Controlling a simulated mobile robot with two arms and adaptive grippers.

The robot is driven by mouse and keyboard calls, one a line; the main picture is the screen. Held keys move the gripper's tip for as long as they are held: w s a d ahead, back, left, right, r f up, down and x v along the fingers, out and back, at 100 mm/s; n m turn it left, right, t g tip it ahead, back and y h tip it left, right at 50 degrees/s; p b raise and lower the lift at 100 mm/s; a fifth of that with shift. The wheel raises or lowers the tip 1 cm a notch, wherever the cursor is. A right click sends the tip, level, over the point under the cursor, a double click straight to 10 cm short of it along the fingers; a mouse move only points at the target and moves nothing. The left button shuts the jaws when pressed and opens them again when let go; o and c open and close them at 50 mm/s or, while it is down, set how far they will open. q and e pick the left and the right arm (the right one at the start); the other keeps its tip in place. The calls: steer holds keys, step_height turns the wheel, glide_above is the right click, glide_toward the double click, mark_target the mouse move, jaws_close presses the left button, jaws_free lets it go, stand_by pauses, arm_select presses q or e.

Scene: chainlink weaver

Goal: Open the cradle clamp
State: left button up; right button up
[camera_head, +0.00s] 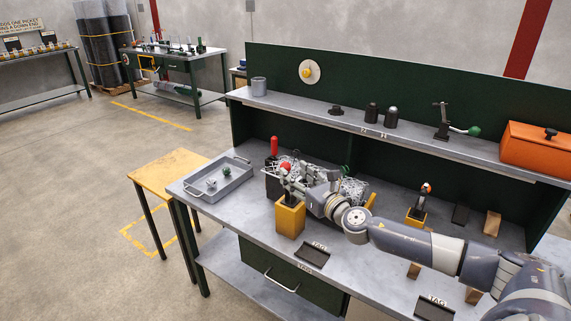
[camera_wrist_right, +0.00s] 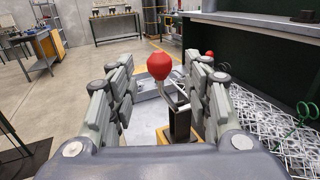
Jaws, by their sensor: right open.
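A clamp with a red knob (camera_head: 285,168) on a metal lever stands on a yellow block (camera_head: 290,220) at the front left of the bench; I take it for the cradle clamp. In the right wrist view the red knob (camera_wrist_right: 160,66) is upright between my fingers, with a dark bracket (camera_wrist_right: 180,125) below it. My right gripper (camera_head: 292,180) is open around the knob, with gaps on both sides; its fingers also show in the wrist view (camera_wrist_right: 160,88). Wire mesh (camera_head: 353,190) lies behind the gripper, partly hidden by it. My left gripper is not in view.
A grey tray (camera_head: 240,184) with small parts sits left of the clamp. A red upright handle (camera_head: 274,146) stands behind. Another yellow-based clamp (camera_head: 417,217) stands to the right. A shelf (camera_head: 300,106) overhangs the bench's back. The front bench edge is near.

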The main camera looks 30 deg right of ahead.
mark_target(288, 170)
steer(key=w+p, duration=0.1)
steer(key=w, duration=0.4)
steer(key=shift+w, duration=0.4)
jaws_close()
